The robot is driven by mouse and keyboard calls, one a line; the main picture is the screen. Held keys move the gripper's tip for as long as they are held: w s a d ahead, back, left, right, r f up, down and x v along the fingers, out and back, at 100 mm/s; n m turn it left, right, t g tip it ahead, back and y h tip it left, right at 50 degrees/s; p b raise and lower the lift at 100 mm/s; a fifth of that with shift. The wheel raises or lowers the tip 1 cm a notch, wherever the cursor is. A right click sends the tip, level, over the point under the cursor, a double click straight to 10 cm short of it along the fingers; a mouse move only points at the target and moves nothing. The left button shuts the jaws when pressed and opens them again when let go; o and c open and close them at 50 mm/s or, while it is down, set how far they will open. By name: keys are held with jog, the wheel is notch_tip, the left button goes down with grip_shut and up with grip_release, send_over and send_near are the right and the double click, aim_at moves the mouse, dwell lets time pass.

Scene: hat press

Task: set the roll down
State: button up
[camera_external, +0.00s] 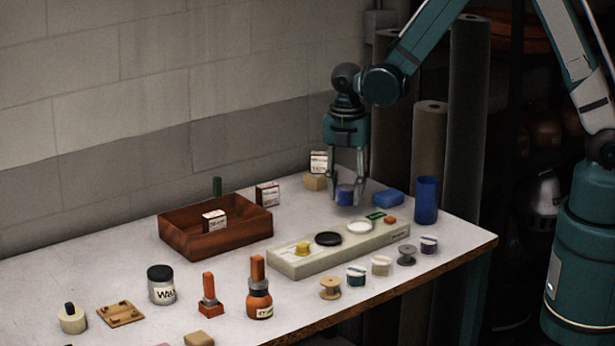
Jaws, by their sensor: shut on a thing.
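My gripper (346,198) points straight down over the back right of the table. Its fingers are shut on a small blue roll (344,192), one finger on each side. The roll is low, close to the tabletop (130,246); I cannot tell whether it touches. A dark shadow lies around it. It is behind the pale control panel (290,266) and left of a flat blue block (388,197). The fingers hide part of the roll.
A blue cup (426,200) stands near the right edge. Several spools line the front right, including a wooden one (330,287). A brown wooden tray (180,238) holds a small box (214,220).

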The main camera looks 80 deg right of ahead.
aim_at(346, 202)
jog(key=shift+f, duration=1.7)
jog(key=shift+f, duration=0.15)
jog(key=o, duration=0.9)
jog(key=shift+b, duration=0.3)
jog(key=shift+r+p, duration=0.6)
jog(key=shift+r, duration=5.55)
jog(key=shift+r, duration=0.1)
